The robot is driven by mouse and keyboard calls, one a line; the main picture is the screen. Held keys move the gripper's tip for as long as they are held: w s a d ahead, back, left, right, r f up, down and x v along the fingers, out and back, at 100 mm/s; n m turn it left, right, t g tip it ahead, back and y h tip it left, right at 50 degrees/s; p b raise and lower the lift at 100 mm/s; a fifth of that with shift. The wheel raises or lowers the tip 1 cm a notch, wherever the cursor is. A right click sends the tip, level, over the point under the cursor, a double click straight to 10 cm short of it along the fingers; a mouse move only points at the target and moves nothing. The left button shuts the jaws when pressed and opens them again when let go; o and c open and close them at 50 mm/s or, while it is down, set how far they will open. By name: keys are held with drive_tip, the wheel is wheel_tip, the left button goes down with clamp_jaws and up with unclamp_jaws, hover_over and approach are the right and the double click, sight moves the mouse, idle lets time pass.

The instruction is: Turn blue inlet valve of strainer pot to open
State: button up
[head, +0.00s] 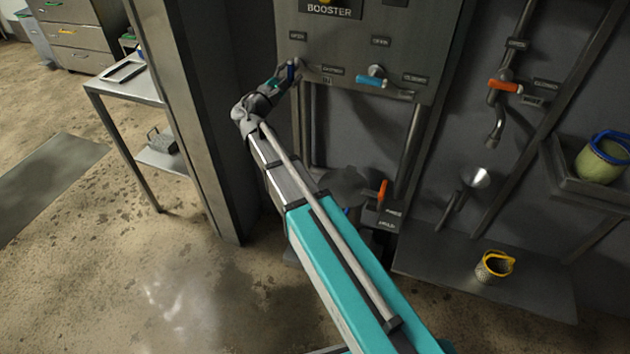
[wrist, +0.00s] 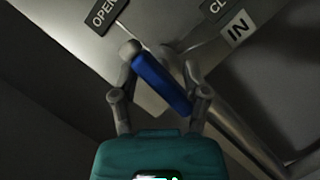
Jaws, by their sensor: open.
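The dark blue lever handle (wrist: 163,86) lies slantwise between the two fingers of my gripper (wrist: 160,66) in the wrist view. The fingers are apart on either side of it; I cannot tell whether either one touches it. An OPEN label (wrist: 102,14) is at upper left, a partly cut-off CL label (wrist: 216,7) at upper right and an IN label (wrist: 237,27) below that. In the head view my gripper (head: 283,77) is at the panel's left edge, by the small blue handle (head: 291,70), which it partly hides.
A light blue handle (head: 371,81) sits on the grey panel (head: 345,45) to the right. An orange handle (head: 382,189) is lower down, another (head: 504,86) on the pipe at right. A steel post (head: 190,110) stands left of my arm. A yellow-rimmed basket (head: 494,267) is at lower right.

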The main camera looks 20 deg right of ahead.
drive_tip(key=m+g+p, duration=0.2)
drive_tip(key=m, duration=0.3)
drive_tip(key=shift+r, duration=0.15)
drive_tip(key=m+p, duration=0.1)
drive_tip(key=m, duration=0.1)
drive_tip(key=m+g+y+p, duration=0.1)
drive_tip(key=m, duration=0.1)
drive_tip(key=shift+s+m+g+p, duration=0.1)
drive_tip(key=shift+m+g+p, duration=0.2)
drive_tip(key=shift+m+p, duration=0.1)
drive_tip(key=shift+s+a, duration=0.2)
drive_tip(key=shift+a, duration=0.05)
drive_tip(key=v, duration=1.3)
drive_tip(key=s+d+f+m+g+y+b, duration=0.1)
drive_tip(key=s+d+f+g+y+b, duration=0.1)
drive_tip(key=f, duration=0.6)
drive_tip(key=s+d+f+m+g+y+b, duration=0.2)
drive_tip(key=s+d+f+g+y+b, duration=0.1)
drive_tip(key=s+d+f, duration=0.3)
drive_tip(key=s+d+f+m+g+y+b, duration=0.1)
drive_tip(key=s+d+f+g+y+b, duration=0.2)
drive_tip(key=f, duration=0.7)
drive_tip(key=shift+s+d+f+m+y+b, duration=0.3)
drive_tip(key=shift+s+d+y+b, duration=0.35)
drive_tip(key=shift+s+d, duration=0.55)
drive_tip(key=shift+s+a, duration=0.1)
drive_tip(key=shift+a, duration=0.05)
